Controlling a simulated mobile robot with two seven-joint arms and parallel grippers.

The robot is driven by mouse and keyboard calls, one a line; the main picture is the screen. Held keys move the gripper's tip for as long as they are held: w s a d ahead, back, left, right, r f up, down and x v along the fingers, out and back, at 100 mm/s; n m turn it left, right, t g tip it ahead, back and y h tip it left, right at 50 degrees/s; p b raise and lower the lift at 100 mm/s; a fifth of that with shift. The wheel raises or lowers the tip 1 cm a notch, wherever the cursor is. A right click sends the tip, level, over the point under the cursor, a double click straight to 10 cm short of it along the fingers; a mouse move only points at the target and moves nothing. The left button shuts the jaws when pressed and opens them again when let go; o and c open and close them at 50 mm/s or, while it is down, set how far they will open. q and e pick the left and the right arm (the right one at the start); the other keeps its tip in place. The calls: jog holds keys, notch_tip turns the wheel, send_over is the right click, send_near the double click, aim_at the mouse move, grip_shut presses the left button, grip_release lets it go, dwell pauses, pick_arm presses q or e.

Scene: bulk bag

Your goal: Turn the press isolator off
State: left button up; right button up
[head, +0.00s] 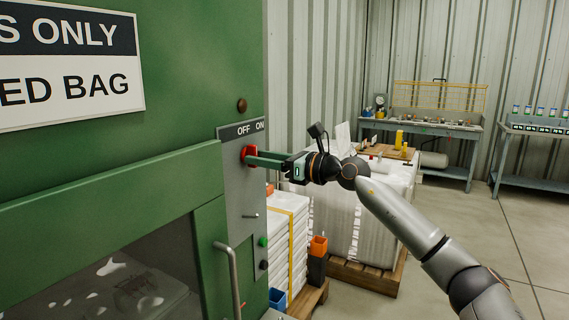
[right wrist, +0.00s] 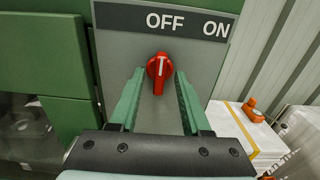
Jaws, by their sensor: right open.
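The press isolator is a red rotary knob (head: 246,153) on a grey panel of the green press, under a dark OFF / ON label (head: 241,129). In the right wrist view the knob (right wrist: 160,70) has a white line that stands nearly upright, towards the word OFF above it. My right gripper (head: 256,158) reaches the panel from the right. Its two green fingers are open, one on each side of the knob, with gaps visible between them and it in the right wrist view. My left gripper is not in view.
Below the knob are a small lever (head: 250,215), a green button (head: 263,241) and a black button (head: 264,265). A metal door handle (head: 232,275) stands out at lower left. Stacked white bags (head: 285,245) and a wrapped pallet load (head: 335,220) stand right of the press.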

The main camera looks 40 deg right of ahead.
jog(key=b+v, duration=0.8)
jog(key=v, duration=0.3)
jog(key=shift+s, duration=0.2)
jog(key=shift+d, duration=0.1)
